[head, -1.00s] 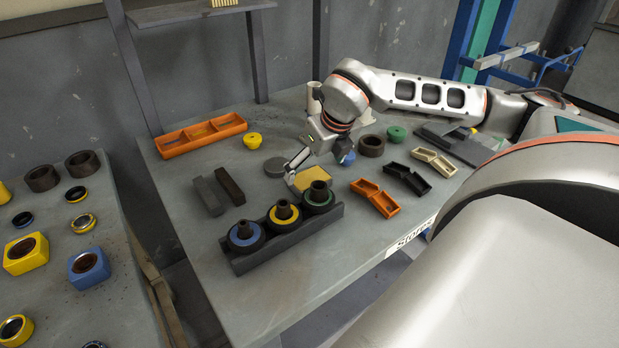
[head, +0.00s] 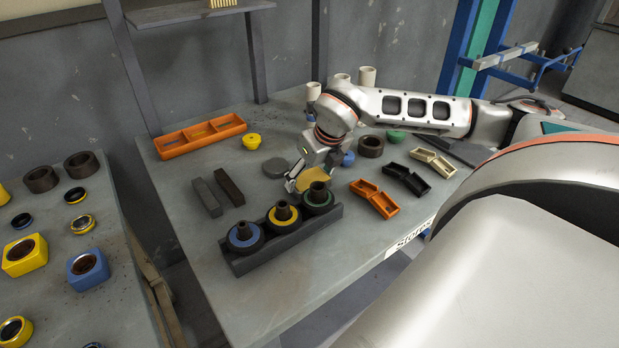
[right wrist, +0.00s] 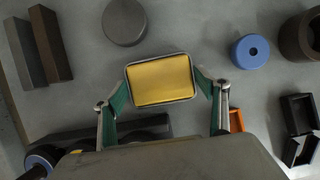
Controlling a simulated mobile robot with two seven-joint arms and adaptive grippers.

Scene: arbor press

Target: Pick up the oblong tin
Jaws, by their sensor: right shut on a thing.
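The oblong tin (right wrist: 160,80) has a yellow top and a thin metal rim. In the head view the tin (head: 312,177) is behind the row of round dark parts and is partly covered by my right gripper (head: 304,179). In the right wrist view the green-padded fingers of the right gripper (right wrist: 163,86) are at the tin's two short ends, closed on it. I cannot tell whether the tin is clear of the table. My left gripper is not in view.
A dark holder (head: 285,240) with round dark parts stands in front of the tin. A grey disc (head: 275,168) and two dark bars (head: 207,197) lie to its left. Orange boxes (head: 373,198) and a blue ring (right wrist: 250,52) are to its right.

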